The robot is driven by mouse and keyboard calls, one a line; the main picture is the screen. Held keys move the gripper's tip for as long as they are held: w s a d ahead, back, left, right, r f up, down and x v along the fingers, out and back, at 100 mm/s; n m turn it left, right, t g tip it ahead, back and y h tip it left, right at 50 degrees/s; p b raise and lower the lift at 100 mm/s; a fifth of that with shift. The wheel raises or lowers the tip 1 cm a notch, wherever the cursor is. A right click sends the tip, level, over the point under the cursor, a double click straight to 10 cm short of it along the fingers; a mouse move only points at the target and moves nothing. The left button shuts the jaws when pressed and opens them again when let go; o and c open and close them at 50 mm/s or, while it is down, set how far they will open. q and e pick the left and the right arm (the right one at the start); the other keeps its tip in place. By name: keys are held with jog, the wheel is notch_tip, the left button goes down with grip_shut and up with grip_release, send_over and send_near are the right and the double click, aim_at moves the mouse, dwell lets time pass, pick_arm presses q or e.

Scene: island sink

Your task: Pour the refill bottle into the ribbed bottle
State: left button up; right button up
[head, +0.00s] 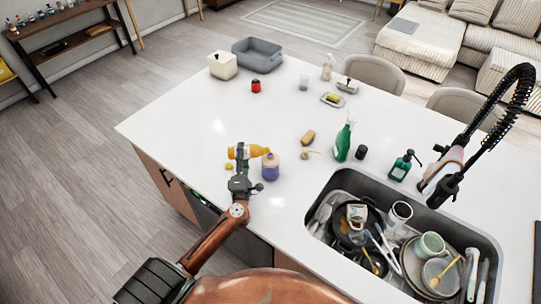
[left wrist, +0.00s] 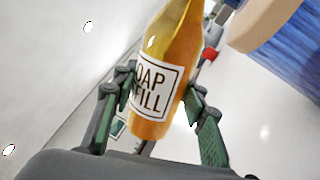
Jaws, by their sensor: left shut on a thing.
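My left gripper (head: 242,152) is shut on the refill bottle (head: 259,150), an amber bottle tipped over to nearly level above the counter. Its black-and-white label, reading "OAP" and "FILL" in part, shows in the left wrist view (left wrist: 155,85), with the gripper fingers (left wrist: 155,105) on both sides. The bottle's mouth is cut off there. The ribbed bottle (head: 270,171), blue-purple with a tan upper part, stands on the counter just right of the gripper. Its ribbed side (left wrist: 292,55) fills the upper right of the left wrist view. I see no stream of liquid. My right gripper is not in view.
The sink (head: 345,180) at right holds piled dishes under a black spring faucet (head: 500,100).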

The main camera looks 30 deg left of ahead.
pick_arm(q)
jog(key=shift+r+m+p, duration=0.4)
jog(key=shift+m+p, duration=0.1)
jog(key=shift+p, duration=0.35)
dwell(1.2)
